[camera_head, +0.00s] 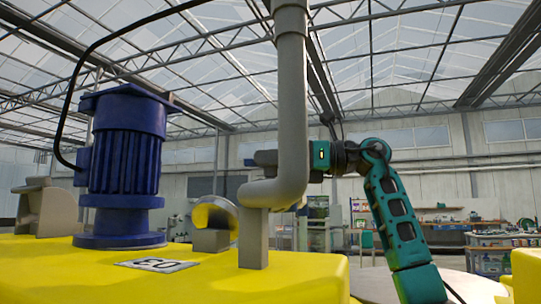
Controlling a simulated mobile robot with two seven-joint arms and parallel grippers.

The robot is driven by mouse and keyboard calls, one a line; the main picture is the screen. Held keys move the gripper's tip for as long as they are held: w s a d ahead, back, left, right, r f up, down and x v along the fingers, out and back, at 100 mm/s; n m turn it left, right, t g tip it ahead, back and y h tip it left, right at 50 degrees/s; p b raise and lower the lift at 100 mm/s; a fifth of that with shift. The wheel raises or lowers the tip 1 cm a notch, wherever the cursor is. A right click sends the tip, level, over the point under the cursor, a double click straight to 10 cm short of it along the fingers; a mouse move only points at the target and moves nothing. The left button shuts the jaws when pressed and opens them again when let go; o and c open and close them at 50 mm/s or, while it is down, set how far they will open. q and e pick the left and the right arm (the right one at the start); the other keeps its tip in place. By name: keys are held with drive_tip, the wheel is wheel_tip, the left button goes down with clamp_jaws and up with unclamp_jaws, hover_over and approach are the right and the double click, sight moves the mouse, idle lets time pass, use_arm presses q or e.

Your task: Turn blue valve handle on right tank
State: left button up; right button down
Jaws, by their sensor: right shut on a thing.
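A yellow tank top (200,275) with a plate marked 03 (157,265) fills the lower left. A grey pipe (291,100) rises from it and bends left at its foot. My right gripper (268,158) reaches in from the right behind this pipe, its teal body showing just right of it. The pipe hides most of the jaws and the grip. My left gripper is not in view.
A blue motor (127,150) stands on the tank at left, with a black cable arching over it. A round grey and yellow fitting (212,218) sits beside the pipe foot. Another yellow top (526,275) edges in at lower right. Shelves and benches stand far behind.

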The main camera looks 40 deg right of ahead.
drive_tip(key=shift+f+n+g+y, duration=0.1)
drive_tip(key=shift+n+g+y, duration=0.3)
drive_tip(key=shift+g, duration=0.1)
drive_tip(key=c, duration=1)
unclamp_jaws()
drive_tip(key=shift+c, duration=0.2)
drive_tip(key=v, duration=1.3)
drive_tip(key=shift+a, duration=0.15)
